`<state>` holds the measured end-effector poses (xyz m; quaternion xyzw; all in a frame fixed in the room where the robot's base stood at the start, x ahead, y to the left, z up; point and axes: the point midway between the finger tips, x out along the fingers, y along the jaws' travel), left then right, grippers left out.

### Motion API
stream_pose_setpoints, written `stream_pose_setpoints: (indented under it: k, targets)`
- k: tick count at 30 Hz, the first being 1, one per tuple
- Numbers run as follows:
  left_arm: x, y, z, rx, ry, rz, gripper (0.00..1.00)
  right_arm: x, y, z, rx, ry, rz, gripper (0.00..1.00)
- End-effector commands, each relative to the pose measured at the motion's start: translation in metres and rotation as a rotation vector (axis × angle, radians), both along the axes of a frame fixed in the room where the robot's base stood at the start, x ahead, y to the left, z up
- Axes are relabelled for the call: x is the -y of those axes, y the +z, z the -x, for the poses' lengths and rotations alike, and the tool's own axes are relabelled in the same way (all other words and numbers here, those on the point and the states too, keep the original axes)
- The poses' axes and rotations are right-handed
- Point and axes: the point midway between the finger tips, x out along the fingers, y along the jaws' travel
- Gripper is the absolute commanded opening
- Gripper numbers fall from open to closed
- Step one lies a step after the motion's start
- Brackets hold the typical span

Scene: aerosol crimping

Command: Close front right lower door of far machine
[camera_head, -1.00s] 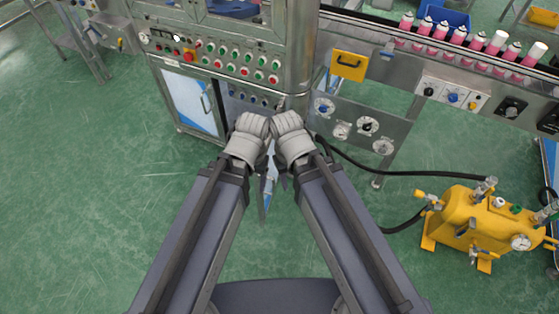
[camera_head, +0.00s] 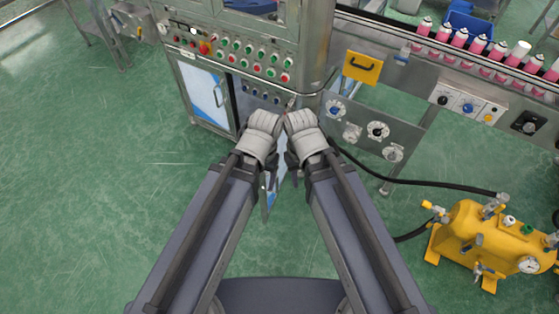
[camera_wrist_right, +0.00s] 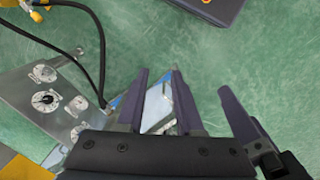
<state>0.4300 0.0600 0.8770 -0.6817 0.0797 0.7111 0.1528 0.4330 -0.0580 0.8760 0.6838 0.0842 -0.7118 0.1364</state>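The far machine (camera_head: 270,25) stands at the top of the head view. Its front right lower door (camera_head: 274,180) stands swung out; only a strip of blue-white panel shows between my forearms. In the right wrist view the door's pale panel (camera_wrist_right: 158,108) shows between my right gripper's fingers. My right gripper (camera_wrist_right: 160,75) has its fingers apart; whether they touch the door is unclear. In the head view my right gripper (camera_head: 293,165) and left gripper (camera_head: 266,165) sit side by side before the opening, their fingers mostly hidden. The left lower door (camera_head: 204,96) looks shut.
A grey panel with dials (camera_head: 370,128) and a conveyor of pink cans (camera_head: 480,50) lie to the right. A yellow tank (camera_head: 485,235) with a black hose (camera_head: 420,183) stands on the floor at right. Green floor is clear on the left.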

Motion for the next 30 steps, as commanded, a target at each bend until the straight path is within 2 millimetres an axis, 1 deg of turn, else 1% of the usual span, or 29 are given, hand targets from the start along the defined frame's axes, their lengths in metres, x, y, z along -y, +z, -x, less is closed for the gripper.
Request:
stream_pose_setpoints:
  k: [1, 2, 5, 6, 7, 9, 12, 15, 18, 21, 24, 28, 30]
  targets:
    - [0.0, -0.017, 0.0, 0.0, 0.0, 0.0, 0.74, -0.001, -0.018, -0.008, -0.001, -0.026, -0.033, 0.29]
    - [0.0, -0.026, 0.0, 0.0, 0.0, 0.0, 0.74, -0.002, -0.026, -0.012, -0.003, -0.046, -0.062, 0.25]
    - [0.0, -0.061, 0.0, 0.0, 0.0, 0.0, 0.74, -0.008, -0.06, -0.036, -0.005, -0.14, -0.196, 0.14]
    - [0.0, -0.076, 0.0, 0.0, 0.0, 0.0, 0.74, -0.009, -0.073, -0.047, -0.003, -0.186, -0.262, 0.1]
    - [0.0, -0.087, 0.0, 0.0, 0.0, 0.0, 0.74, -0.01, -0.081, -0.056, -0.001, -0.221, -0.312, 0.06]
    - [0.0, -0.11, 0.0, 0.0, -0.001, 0.0, 0.74, -0.01, -0.097, -0.078, 0.006, -0.303, -0.426, 0.0]
    - [0.0, -0.139, 0.0, 0.0, -0.001, 0.0, 0.74, -0.006, -0.112, -0.107, 0.02, -0.413, -0.577, 0.0]
    - [0.0, -0.161, 0.0, 0.0, -0.001, 0.0, 0.74, 0.002, -0.12, -0.133, 0.037, -0.505, -0.707, 0.0]
    - [0.0, -0.176, 0.0, 0.0, -0.001, 0.0, 0.74, 0.011, -0.122, -0.152, 0.052, -0.575, -0.805, 0.0]
    - [0.0, -0.184, 0.0, 0.0, -0.001, 0.0, 0.74, 0.018, -0.12, -0.164, 0.062, -0.619, -0.869, 0.0]
    - [0.0, -0.187, 0.0, 0.0, -0.001, 0.0, 0.74, 0.021, -0.118, -0.17, 0.067, -0.64, -0.9, 0.0]
    - [0.0, -0.186, 0.0, 0.0, -0.001, 0.0, 0.74, 0.021, -0.116, -0.171, 0.069, -0.646, -0.908, 0.0]
    - [0.0, -0.188, 0.0, 0.0, -0.001, 0.0, 0.74, 0.019, -0.118, -0.171, 0.068, -0.644, -0.908, 0.0]
